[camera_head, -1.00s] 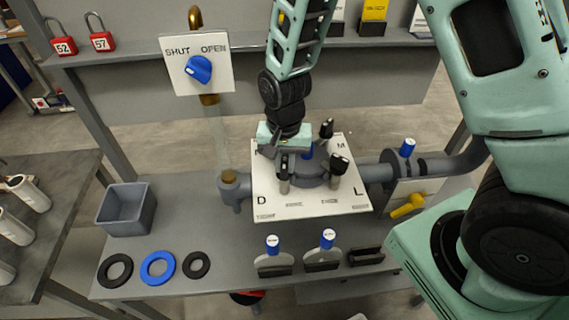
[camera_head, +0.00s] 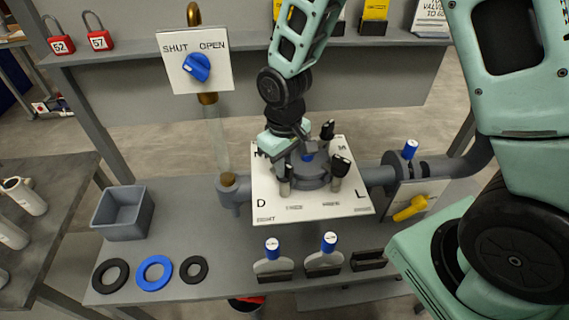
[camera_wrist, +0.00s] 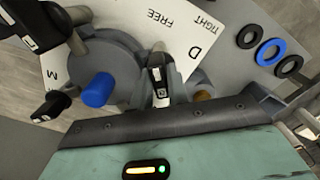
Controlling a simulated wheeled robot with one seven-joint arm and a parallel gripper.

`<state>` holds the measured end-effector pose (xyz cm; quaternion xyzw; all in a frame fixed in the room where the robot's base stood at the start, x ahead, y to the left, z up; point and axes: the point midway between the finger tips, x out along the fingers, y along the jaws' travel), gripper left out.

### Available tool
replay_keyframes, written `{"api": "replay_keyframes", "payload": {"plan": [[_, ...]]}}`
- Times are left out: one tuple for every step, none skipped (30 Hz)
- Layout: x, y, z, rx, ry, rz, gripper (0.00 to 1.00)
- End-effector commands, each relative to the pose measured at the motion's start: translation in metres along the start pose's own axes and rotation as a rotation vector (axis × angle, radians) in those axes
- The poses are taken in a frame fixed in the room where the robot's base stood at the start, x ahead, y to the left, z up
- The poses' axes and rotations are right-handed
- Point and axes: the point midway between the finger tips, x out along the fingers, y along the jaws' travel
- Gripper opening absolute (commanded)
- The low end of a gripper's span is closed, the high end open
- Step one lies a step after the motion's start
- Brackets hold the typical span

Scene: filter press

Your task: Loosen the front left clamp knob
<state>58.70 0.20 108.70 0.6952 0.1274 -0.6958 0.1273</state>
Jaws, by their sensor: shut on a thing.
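The front left clamp knob (camera_head: 285,171) is a black bar handle on a grey post, by the letter D on the white plate (camera_head: 264,213). In the wrist view it is the black knob with a small white label (camera_wrist: 158,80). My gripper (camera_head: 284,163) is over this knob from above and behind, shut on it; its fingers (camera_wrist: 160,88) are partly hidden. The round grey filter lid (camera_head: 312,178) has a blue cap (camera_wrist: 98,91) at its middle. The front right knob (camera_head: 341,165) and back right knob (camera_head: 327,130) stand clear of my gripper. The back left corner is hidden.
Behind left is a SHUT/OPEN panel (camera_head: 195,62) with a blue dial. In front are blue-topped holders (camera_head: 272,253), rings (camera_head: 154,272) and a grey bin (camera_head: 123,212).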

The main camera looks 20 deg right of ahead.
Motion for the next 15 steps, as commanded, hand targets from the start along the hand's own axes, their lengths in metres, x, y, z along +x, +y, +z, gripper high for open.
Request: {"api": "replay_keyframes", "payload": {"plan": [[-0.0012, 0.0005, -0.0011, -0.023, 0.003, 0.000, 0.00], [-0.0012, 0.0005, -0.0012, -0.037, 0.004, 0.001, 0.00], [-0.0013, 0.0006, -0.0012, -0.054, 0.004, 0.001, 0.00], [-0.0013, 0.0006, -0.0012, -0.065, 0.004, 0.001, 0.00], [-0.0013, 0.0005, -0.0012, -0.075, 0.004, 0.001, 0.00], [-0.0014, 0.0005, -0.0013, -0.086, 0.004, 0.001, 0.00], [-0.0014, 0.0004, -0.0013, -0.094, 0.004, 0.001, 0.00], [-0.0014, 0.0004, -0.0013, -0.101, 0.004, 0.001, 0.00], [-0.0015, 0.0004, -0.0013, -0.108, 0.004, 0.001, 0.00], [-0.0015, 0.0003, -0.0013, -0.112, 0.004, 0.001, 0.00], [-0.0015, 0.0003, -0.0013, -0.115, 0.004, 0.001, 0.00], [-0.0015, 0.0003, -0.0014, -0.119, 0.004, 0.001, 0.00], [-0.0016, 0.0003, -0.0014, -0.122, 0.004, 0.001, 0.00], [-0.0016, 0.0003, -0.0014, -0.124, 0.004, 0.001, 0.00], [-0.0016, 0.0003, -0.0014, -0.125, 0.004, 0.001, 0.00]]}}
